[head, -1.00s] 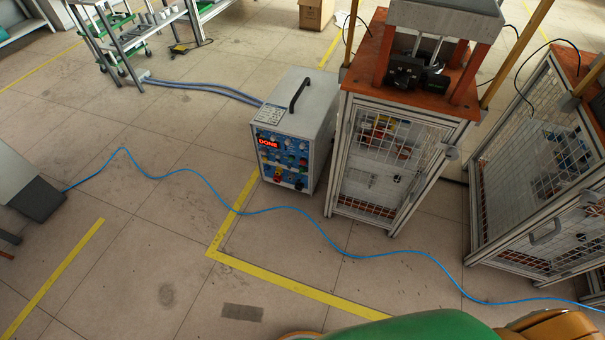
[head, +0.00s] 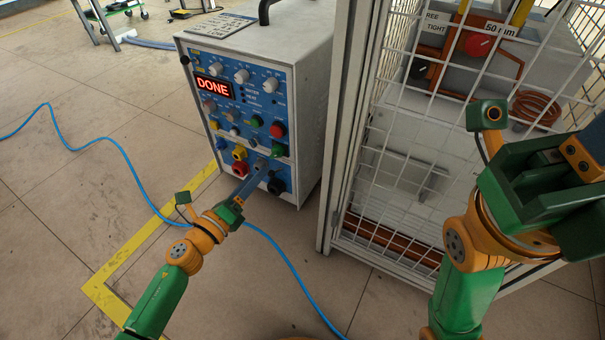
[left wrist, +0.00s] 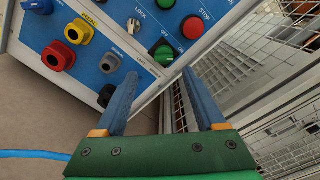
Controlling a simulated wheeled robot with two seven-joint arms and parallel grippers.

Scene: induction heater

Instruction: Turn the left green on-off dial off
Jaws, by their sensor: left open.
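The heater box (head: 262,55) has a blue front panel with a red "DONE" display (head: 213,87). A green dial (head: 279,150) sits at the panel's lower right; in the left wrist view the green dial (left wrist: 165,54) is by ON and OFF labels. Its setting is too small to tell. My left gripper (head: 256,175) is open and empty in front of the lower panel. In the left wrist view its blue fingers (left wrist: 163,98) are spread, below the green dial in the picture. My right gripper (head: 545,185) is at the right before the cage; its fingertips are not clear.
A red stop button (head: 277,129) and a green button (head: 257,121) are just above the dial. Yellow and red sockets (head: 239,167) and a black knob (head: 275,186) are close by. A mesh cage (head: 400,150) stands right of the box. A blue cable (head: 130,165) crosses the floor.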

